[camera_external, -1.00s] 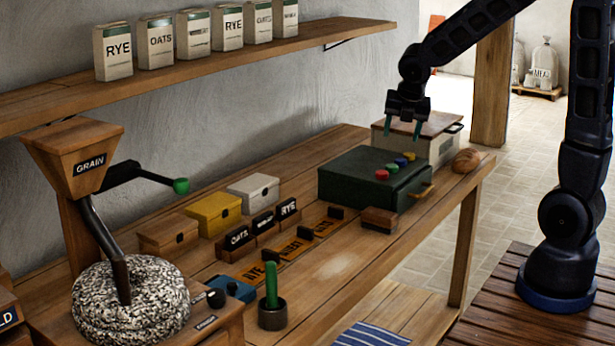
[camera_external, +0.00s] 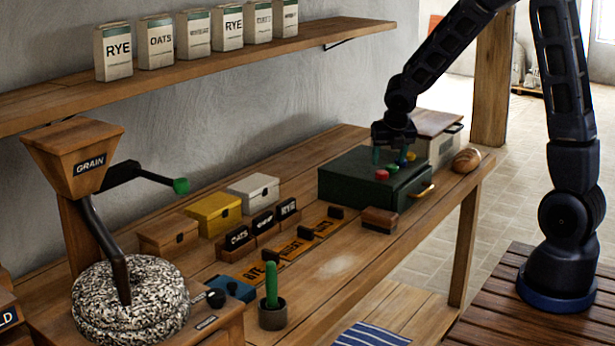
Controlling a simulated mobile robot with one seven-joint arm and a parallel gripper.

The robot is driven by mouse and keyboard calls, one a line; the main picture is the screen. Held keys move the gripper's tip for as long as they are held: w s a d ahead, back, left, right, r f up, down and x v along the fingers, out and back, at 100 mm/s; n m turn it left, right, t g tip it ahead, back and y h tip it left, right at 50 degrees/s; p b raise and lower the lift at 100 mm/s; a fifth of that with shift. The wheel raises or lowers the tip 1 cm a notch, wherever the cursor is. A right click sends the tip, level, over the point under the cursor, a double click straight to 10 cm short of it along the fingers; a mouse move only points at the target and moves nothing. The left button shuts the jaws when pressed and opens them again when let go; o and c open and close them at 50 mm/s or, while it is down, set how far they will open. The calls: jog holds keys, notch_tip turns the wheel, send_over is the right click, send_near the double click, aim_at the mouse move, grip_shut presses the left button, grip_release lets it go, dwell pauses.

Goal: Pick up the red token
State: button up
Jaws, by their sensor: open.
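The red token (camera_external: 381,175) lies on top of the dark green box (camera_external: 345,178), at the near end of a short row of tokens. The green token (camera_external: 392,169) is beside it, and the yellow token (camera_external: 410,156) is at the far end. The blue token between them is hidden, apparently behind a finger. My gripper (camera_external: 389,157) is open and empty, pointing down low over the box. In this view its teal fingertips show just above and behind the red and green tokens. I cannot tell whether they touch anything.
A pale crate with a wooden lid (camera_external: 438,125) and a bread loaf (camera_external: 466,160) stand behind and right of the green box. A brown block (camera_external: 380,219) is in front of it. A wall shelf (camera_external: 200,72) with packets runs above at left.

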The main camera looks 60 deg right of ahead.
aim_at(382, 172)
jog(key=x, duration=0.3)
jog(key=shift+w+f, duration=0.25)
jog(key=shift+w, duration=0.25)
jog(key=shift+w+d+f, duration=0.15)
jog(key=shift+d+f, duration=0.05)
jog(key=shift+f, duration=0.35)
jog(key=c, duration=1.1)
jog(key=shift+o, duration=0.2)
jog(key=shift+r, duration=0.1)
